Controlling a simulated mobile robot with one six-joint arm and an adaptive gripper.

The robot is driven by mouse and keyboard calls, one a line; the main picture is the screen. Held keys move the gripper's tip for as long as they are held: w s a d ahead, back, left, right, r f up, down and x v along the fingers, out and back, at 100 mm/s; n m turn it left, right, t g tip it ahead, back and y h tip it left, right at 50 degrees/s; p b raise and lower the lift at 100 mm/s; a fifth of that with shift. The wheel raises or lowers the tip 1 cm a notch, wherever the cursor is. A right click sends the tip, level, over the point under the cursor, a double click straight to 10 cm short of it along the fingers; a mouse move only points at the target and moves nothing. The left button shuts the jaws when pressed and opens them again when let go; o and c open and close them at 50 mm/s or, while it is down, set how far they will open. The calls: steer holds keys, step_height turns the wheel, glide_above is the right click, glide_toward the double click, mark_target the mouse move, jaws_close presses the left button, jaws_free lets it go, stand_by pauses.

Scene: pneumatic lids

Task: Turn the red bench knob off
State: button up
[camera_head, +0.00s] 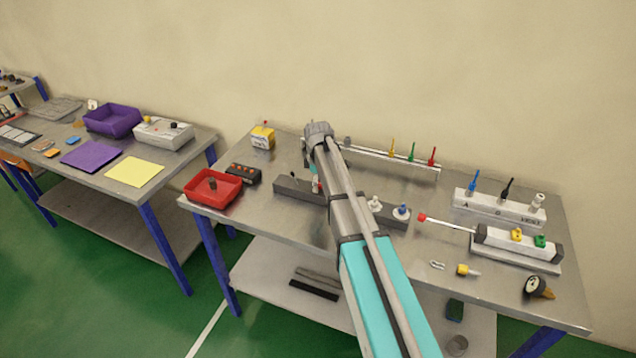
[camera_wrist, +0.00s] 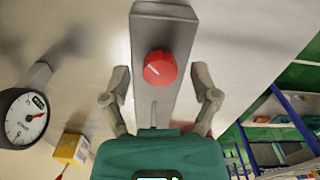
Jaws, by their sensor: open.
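The red knob (camera_wrist: 160,68) sits on a grey bar (camera_wrist: 167,28) in the wrist view, with a short white pointer line slanting across its face. My gripper (camera_wrist: 160,97) is open, and its two fingers stand on either side of the bar. The knob lies just beyond the fingertips, between their lines, with no visible contact. In the head view, my arm covers most of my gripper and part of the long grey bar (camera_head: 388,216) on the bench. A small red patch shows beside the arm there; I cannot tell if it is the knob.
A dial gauge (camera_wrist: 22,116) and a yellow box (camera_wrist: 72,148) are left in the wrist view. On the bench are a red tray (camera_head: 200,198), a black button box (camera_head: 243,174), a white block with plugs (camera_head: 500,207) and a red-tipped cylinder rod (camera_head: 450,224).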

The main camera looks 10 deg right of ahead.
steer(key=shift+n, duration=1)
step_height(320, 180, up, 14)
steer(key=p, duration=1.4)
steer(key=s+f+m+b, duration=0.4)
steer(key=s+m, duration=0.3)
steer(key=s, duration=0.6)
steer(key=s+f+m+b, duration=0.4)
steer(key=s+m, duration=0.4)
steer(key=s, duration=0.6)
steer(key=shift+s+a, duration=0.3)
